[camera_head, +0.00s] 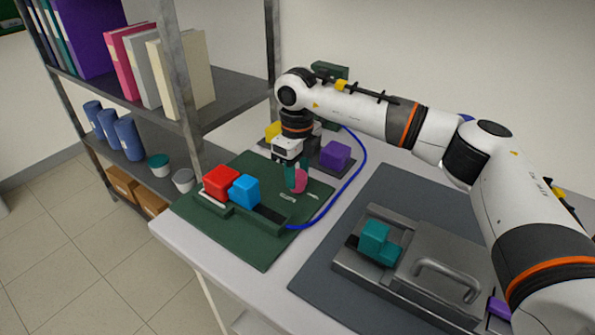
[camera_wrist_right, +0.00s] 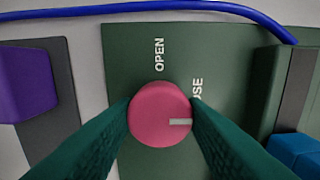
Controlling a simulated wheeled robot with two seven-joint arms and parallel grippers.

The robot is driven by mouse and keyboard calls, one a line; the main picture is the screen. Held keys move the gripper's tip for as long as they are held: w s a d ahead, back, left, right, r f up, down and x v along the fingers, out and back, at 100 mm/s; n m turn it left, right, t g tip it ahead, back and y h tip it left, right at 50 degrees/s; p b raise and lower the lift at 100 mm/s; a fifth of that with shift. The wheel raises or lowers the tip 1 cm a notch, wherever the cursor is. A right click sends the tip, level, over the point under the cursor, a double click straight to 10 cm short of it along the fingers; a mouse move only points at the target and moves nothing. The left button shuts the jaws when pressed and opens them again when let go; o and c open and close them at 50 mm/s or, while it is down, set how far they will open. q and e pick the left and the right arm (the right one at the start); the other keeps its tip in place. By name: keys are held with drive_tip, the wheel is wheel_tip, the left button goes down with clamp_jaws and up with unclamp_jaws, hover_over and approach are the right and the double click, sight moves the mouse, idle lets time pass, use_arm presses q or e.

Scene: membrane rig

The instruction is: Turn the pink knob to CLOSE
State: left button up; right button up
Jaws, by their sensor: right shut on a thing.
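The pink knob (camera_head: 300,182) stands on the dark green board (camera_head: 262,252). In the right wrist view the round knob (camera_wrist_right: 160,112) sits between the two dark green fingers of my right gripper (camera_wrist_right: 161,110), which is shut on its sides. Its white mark points right in that view. The word OPEN (camera_wrist_right: 158,54) is above the knob; a second label (camera_wrist_right: 197,91), partly hidden by a finger, is at its upper right. In the head view my right gripper (camera_head: 296,178) reaches down over the knob. My left gripper is not in view.
A red block (camera_head: 221,182) and a blue block (camera_head: 244,191) sit left of the knob. A blue cable (camera_head: 352,178) curves along the right. A purple block (camera_head: 335,154) is behind. A grey rig with a teal block (camera_head: 376,240) stands at the right. A shelf is at left.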

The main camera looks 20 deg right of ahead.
sight(297, 174)
drive_tip(key=shift+r, duration=0.1)
idle(0.3)
drive_tip(key=o, duration=1)
wheel_tip(297, 174, up, 12)
drive_tip(key=shift+b, duration=0.5)
